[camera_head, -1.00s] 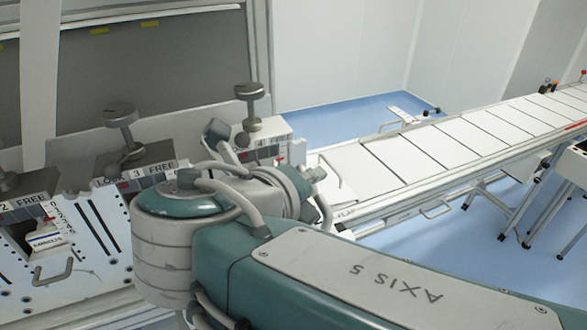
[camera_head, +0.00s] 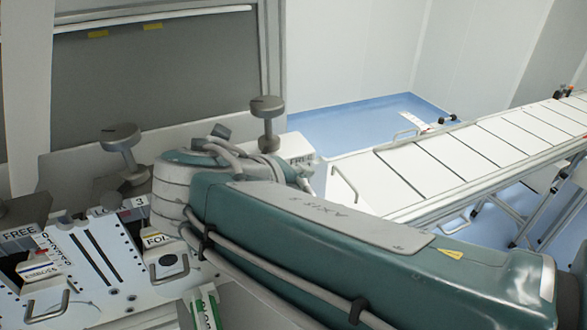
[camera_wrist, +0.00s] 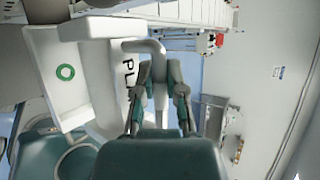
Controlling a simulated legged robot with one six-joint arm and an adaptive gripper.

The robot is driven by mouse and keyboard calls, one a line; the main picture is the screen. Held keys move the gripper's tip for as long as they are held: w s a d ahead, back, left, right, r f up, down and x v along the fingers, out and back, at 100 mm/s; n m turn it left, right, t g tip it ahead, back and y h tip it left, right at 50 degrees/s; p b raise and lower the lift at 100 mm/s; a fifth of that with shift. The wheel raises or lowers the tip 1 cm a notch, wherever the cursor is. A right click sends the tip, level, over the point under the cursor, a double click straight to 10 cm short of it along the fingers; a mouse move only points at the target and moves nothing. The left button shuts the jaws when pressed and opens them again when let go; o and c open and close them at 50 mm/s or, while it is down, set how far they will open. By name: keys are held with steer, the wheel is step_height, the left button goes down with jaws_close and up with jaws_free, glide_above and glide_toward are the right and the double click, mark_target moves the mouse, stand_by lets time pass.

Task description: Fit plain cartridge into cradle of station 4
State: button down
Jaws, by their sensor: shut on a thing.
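In the wrist view my gripper (camera_wrist: 160,75) is shut on the grey loop handle (camera_wrist: 146,46) of a white cartridge (camera_wrist: 103,85). Dark letters starting "PL" show on the cartridge. A white face with a green ring (camera_wrist: 65,72) is beside it; I cannot tell whether it is the same part. In the head view, station 4 (camera_head: 301,160) is at the back behind my arm, with a "FREE" label partly showing and a grey knob (camera_head: 267,108) above. Its cradle is hidden, and so is my gripper there.
Station 3 (camera_head: 130,207) holds a cartridge marked "FOIL" (camera_head: 156,241). Another cartridge (camera_head: 38,270) sits in the station at far left. A white piece with green marks (camera_head: 207,309) shows at bottom. A slatted conveyor (camera_head: 440,165) runs to the right.

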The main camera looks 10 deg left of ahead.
steer(key=shift+d, duration=0.5)
steer(key=shift+a+f, duration=1.15)
steer(key=shift+a, duration=0.1)
steer(key=shift+f, duration=0.3)
steer(key=shift+d+f, duration=0.85)
steer(key=shift+f, duration=0.5)
steer(key=shift+a+f, duration=0.15)
steer(key=shift+a, duration=0.5)
steer(key=shift+d, duration=0.45)
steer(key=shift+a, duration=0.1)
